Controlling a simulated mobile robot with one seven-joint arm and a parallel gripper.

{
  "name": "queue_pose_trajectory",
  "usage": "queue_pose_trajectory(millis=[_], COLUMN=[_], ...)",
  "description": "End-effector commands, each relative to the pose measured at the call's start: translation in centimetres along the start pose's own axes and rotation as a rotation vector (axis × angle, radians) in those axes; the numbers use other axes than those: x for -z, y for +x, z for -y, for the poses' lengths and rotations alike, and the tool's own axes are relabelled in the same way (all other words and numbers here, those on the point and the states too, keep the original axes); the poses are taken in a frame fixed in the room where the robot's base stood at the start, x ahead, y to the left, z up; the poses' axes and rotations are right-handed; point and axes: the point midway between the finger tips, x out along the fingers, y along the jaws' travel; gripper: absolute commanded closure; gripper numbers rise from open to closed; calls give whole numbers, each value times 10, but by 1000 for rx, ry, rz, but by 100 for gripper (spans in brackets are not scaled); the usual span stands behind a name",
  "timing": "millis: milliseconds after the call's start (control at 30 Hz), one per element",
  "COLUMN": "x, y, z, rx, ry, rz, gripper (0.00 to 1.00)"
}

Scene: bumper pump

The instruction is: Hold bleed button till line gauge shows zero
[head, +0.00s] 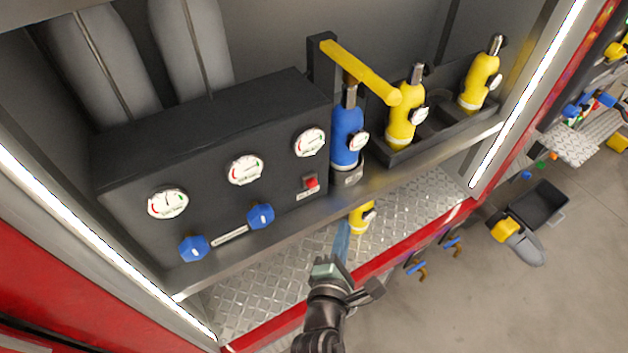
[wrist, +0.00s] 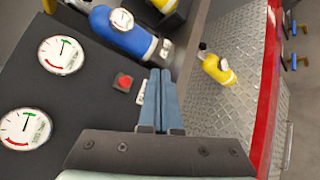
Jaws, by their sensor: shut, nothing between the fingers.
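The red bleed button (head: 312,183) sits on a small square plate at the lower right of the black panel's front. In the wrist view the button (wrist: 124,82) lies left of my fingertips. My gripper (head: 342,226) is shut and empty, in front of the shelf, below and right of the button, with no contact visible. Its blue fingers (wrist: 161,73) point toward the panel edge. Three white dial gauges are on the panel: left (head: 167,203), middle (head: 245,170) and right (head: 310,142). I cannot read which is the line gauge. The right gauge (wrist: 61,55) shows its needle off the red arc.
Two blue knobs (head: 194,248) (head: 261,216) sit below the gauges. A blue cylinder (head: 347,135) with a yellow lever (head: 360,72) stands right of the panel, with yellow cylinders (head: 404,128) beyond.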

Motion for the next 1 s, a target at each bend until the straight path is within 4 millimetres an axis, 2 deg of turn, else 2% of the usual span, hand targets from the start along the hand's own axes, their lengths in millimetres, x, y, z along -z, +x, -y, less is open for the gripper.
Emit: queue_pose_trajectory(millis=[267,700,1000], x=[5,35,44], y=[7,49,61], z=[-4,-34,-45], rx=[-4,-4,-2], ry=[3,3,2], rz=[1,0,1], gripper=[100,100,100])
